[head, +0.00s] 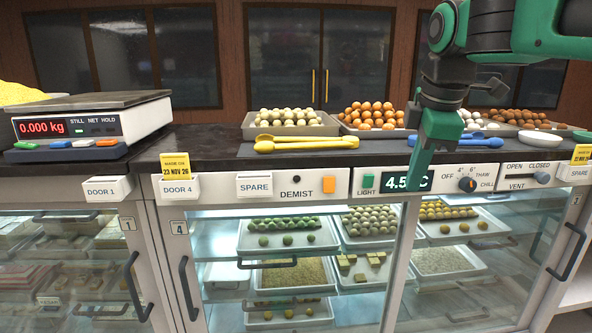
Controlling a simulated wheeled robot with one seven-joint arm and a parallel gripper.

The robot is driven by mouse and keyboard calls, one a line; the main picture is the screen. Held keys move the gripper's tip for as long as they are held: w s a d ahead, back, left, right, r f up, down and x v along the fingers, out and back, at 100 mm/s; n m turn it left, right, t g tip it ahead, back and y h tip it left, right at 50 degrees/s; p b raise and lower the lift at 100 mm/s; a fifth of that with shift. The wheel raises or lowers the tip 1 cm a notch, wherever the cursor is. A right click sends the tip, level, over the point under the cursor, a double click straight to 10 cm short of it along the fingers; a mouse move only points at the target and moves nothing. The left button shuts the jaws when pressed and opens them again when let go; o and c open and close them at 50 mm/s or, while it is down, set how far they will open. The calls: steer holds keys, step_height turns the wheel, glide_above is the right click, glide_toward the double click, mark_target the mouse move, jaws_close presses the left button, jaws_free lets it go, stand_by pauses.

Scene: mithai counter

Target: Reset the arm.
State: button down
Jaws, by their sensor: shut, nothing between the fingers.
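My arm comes in from the upper right, green and dark grey. My gripper (417,172) points downward at the front edge of the counter. Its green fingers are together with nothing between them. It hangs in front of the control panel, between the green light switch (367,182) and the thermostat knob (467,184). It covers part of the temperature display (396,182). I cannot tell whether it touches the panel.
A scale (90,120) reading 0.000 kg stands at the left. Yellow tongs (305,144) and blue tongs (470,141) lie on the counter (210,150), before trays of round sweets (288,117). Below is a glass-doored case with handles (188,288). The counter between scale and tongs is clear.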

steer(key=s+d+f+m+g, duration=0.2)
steer(key=s+d+f+m, duration=0.9)
steer(key=d+f+m, duration=0.15)
steer(key=s+d+f+m+g, duration=0.1)
steer(key=s+d+f+m, duration=0.2)
steer(key=s+f+m, duration=0.6)
steer(key=s+f, duration=0.1)
steer(key=s, duration=0.1)
steer(key=shift+s+f+g+y, duration=0.3)
steer(key=shift+s+f, duration=0.05)
steer(key=shift+f, duration=0.05)
